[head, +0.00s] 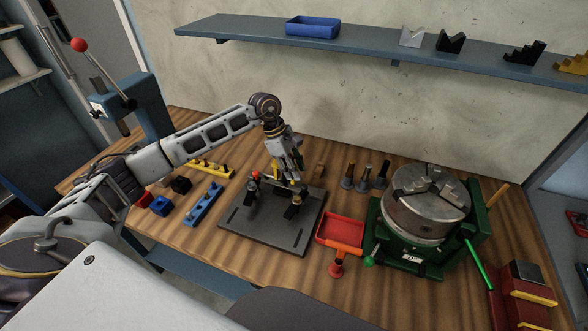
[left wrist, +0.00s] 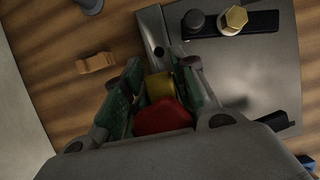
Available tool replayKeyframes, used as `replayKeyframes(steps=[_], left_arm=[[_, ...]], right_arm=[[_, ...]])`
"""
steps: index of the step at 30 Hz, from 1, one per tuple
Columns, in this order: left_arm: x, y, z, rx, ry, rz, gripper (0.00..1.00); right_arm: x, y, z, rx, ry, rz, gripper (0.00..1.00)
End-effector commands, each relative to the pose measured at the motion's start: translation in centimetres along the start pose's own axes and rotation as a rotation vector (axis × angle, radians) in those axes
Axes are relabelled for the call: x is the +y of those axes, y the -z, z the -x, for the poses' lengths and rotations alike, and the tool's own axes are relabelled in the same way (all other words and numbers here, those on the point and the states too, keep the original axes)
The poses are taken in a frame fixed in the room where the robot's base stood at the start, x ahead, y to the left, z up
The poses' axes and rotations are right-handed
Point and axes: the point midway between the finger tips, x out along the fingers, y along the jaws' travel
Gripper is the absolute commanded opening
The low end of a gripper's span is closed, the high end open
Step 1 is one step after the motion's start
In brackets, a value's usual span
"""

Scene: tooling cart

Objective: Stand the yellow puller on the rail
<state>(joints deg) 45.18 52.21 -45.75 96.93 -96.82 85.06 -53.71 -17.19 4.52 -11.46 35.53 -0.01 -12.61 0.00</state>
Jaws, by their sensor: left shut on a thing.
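My left gripper (head: 296,180) hangs over the back of the dark fixture plate (head: 262,238). In the left wrist view, the gripper (left wrist: 157,92) is shut on the yellow puller (left wrist: 160,85), which shows between its fingers. A red rounded piece (left wrist: 163,118) shows in front of the yellow; I cannot tell whether it belongs to the puller. The puller's lower end is hidden. A blue rail-like bar (head: 203,204) with small pegs lies left of the plate, and a yellow bar (head: 212,170) with dark pegs lies behind it. I cannot tell which is the rail. My right gripper is not seen.
Black clamps (head: 292,212) stand on the plate, one beside a red knob (head: 255,175). A red tray (head: 342,232) and a chuck (head: 428,200) on a green base are to the right. Several dark posts (head: 365,176) stand behind. A lever press (head: 135,105) stands back left.

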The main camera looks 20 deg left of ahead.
Motion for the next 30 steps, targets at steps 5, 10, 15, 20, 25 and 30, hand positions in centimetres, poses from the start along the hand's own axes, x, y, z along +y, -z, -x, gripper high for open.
replayKeyframes(steps=[5,10,15,20,25,30], left_arm=[[0.05,-0.06,0.12,-0.001,-0.002,-0.001,0.0],[0.06,-0.04,0.08,-0.001,-0.002,-0.001,0.0],[0.05,0.01,-0.05,-0.001,-0.002,-0.001,0.0],[0.06,0.06,-0.17,-0.001,-0.002,-0.001,0.0],[0.06,0.12,-0.3,-0.001,-0.002,-0.001,0.0],[0.05,0.17,-0.42,-0.001,-0.002,-0.001,0.0]], right_arm=[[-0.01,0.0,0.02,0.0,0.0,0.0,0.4],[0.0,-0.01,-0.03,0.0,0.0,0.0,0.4],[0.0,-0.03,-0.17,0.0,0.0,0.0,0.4],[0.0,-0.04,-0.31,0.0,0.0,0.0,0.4],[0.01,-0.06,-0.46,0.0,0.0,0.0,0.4],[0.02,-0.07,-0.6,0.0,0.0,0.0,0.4]])
